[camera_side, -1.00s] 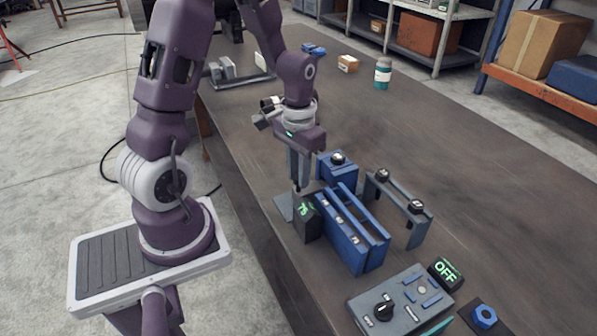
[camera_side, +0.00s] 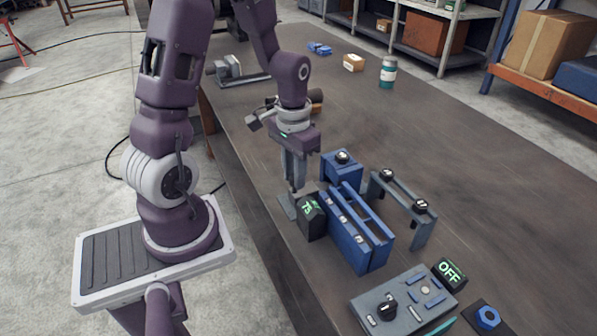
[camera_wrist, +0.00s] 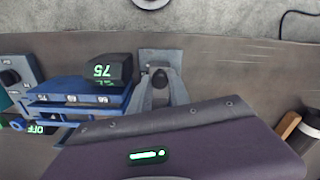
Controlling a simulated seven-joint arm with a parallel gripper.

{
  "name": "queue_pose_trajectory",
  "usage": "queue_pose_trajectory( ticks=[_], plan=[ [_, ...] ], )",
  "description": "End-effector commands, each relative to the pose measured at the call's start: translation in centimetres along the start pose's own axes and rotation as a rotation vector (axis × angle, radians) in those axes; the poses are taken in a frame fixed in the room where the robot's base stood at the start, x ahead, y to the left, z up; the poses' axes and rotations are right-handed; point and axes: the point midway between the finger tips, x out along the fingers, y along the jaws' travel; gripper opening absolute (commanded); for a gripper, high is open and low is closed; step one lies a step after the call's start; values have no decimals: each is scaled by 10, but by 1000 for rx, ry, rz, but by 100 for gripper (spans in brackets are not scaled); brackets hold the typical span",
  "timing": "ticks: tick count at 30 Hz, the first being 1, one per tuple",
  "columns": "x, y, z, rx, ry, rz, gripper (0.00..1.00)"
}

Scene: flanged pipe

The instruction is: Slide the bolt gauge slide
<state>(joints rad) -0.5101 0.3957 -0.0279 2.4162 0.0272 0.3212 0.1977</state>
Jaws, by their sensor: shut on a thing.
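The bolt gauge appears to be the grey plate (camera_side: 286,206) with a dark knob, beside a black display block (camera_side: 311,218) reading 75. In the wrist view the plate (camera_wrist: 172,57) lies flat and the dark knob (camera_wrist: 160,76) stands up from it, next to the display block (camera_wrist: 106,70). My gripper (camera_side: 294,189) points down over the plate. In the wrist view my gripper's two grey fingers (camera_wrist: 160,88) are on either side of the knob, shut on it.
A blue railed fixture (camera_side: 355,232) stands close to the right of the display. A blue block (camera_side: 341,172) and a grey bridge stand (camera_side: 397,207) with knobs are behind it. A control panel (camera_side: 403,306) and OFF display (camera_side: 449,274) are at the front.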

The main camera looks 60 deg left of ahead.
Motion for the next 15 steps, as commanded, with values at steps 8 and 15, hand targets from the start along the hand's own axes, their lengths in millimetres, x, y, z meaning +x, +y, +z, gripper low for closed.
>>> queue_pose_trajectory(
  ticks=[8, 15],
  plan=[
    [1, -1, 4, -1, -13, 0, 45],
    [1, -1, 3, -1, -11, 0, 45]
  ],
)
